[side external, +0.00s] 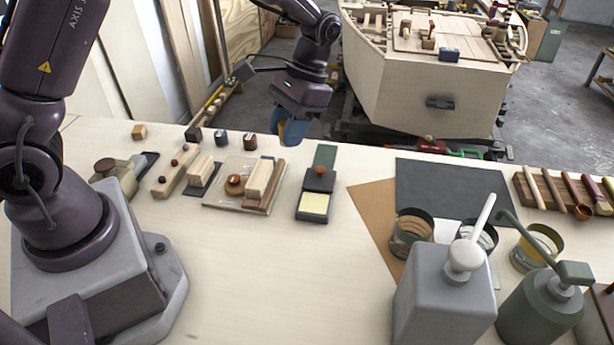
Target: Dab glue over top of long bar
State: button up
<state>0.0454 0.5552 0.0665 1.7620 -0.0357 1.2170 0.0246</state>
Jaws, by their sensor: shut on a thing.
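My gripper (291,132) hangs over the far edge of the bench, left of the hull. It is shut on a small blue and yellow thing (296,132), mostly hidden by the gripper, so I cannot tell what it is. A long pale wooden bar (168,181) with dark round knobs lies on the bench at left. A shorter wooden block (259,177) lies beside a darker strip on a clear tray (216,193). I cannot tell for sure which one is the long bar. No glue on either can be made out.
A dark green case with a pale yellow pad (315,204) lies mid-bench. Dark sheet (450,192), tins (408,236) and pump bottles (445,290) (542,300) fill the right. Small blocks (221,139) line the far edge. The front middle is clear. The plywood hull (432,80) stands behind.

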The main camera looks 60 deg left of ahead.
jog(key=s+a+f+n+h, duration=0.1)
jog(key=s+a+n, duration=0.1)
jog(key=a, duration=0.3)
jog(key=n+t+h, duration=0.1)
jog(key=n+h, duration=0.1)
jog(key=n, duration=0.4)
send_over(252, 189)
notch_tip(252, 189, down, 5)
jog(key=shift+w+a+f, duration=0.1)
jog(key=shift+f, duration=1.6)
jog(key=shift+w+a+f, duration=0.1)
jog(key=shift+f, duration=1.6)
jog(key=shift+w+a, duration=0.3)
jog(key=shift+w, duration=0.05)
jog(key=shift+w+a+r, duration=0.45)
jog(key=shift+w+a, duration=0.3)
jog(key=shift+a, duration=0.05)
jog(key=shift+w+a, duration=1.95)
jog(key=shift+s+d, duration=3.05)
notch_tip(252, 189, up, 7)
jog(key=shift+f, duration=0.2)
jog(key=shift+f, duration=0.1)
